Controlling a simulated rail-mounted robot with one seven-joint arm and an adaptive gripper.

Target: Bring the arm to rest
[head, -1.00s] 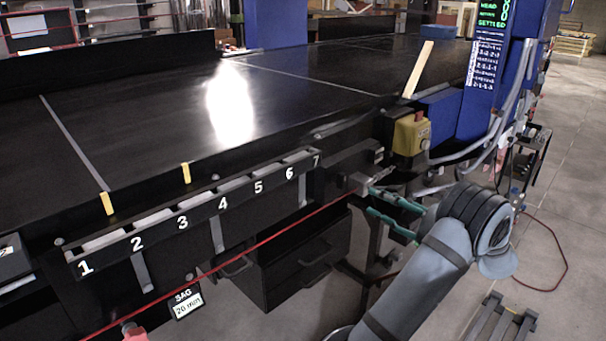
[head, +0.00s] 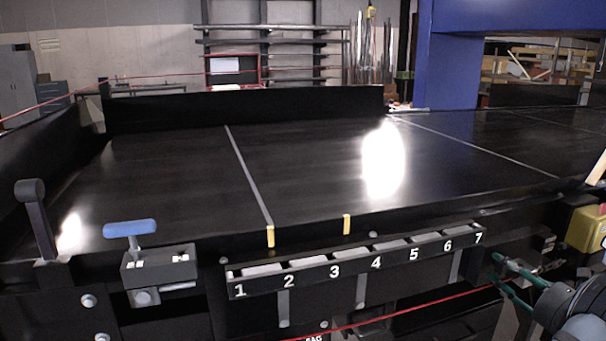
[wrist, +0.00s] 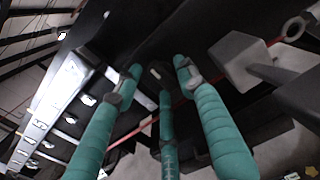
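My gripper (head: 498,273) is at the lower right of the head view, beside the right end of the numbered rack, near label 7. Its teal fingers also show in the wrist view (wrist: 158,76), spread apart with nothing held between them. Part of my arm is cut off at the right edge of the head view. I cannot tell whether any finger touches the conveyor frame.
The numbered rack (head: 355,262) runs along the front of the black conveyor belt (head: 310,165). A blue-handled lever (head: 130,229) stands at the left. A yellow box (head: 587,228) is at the right. A red cord (head: 405,312) passes below the rack.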

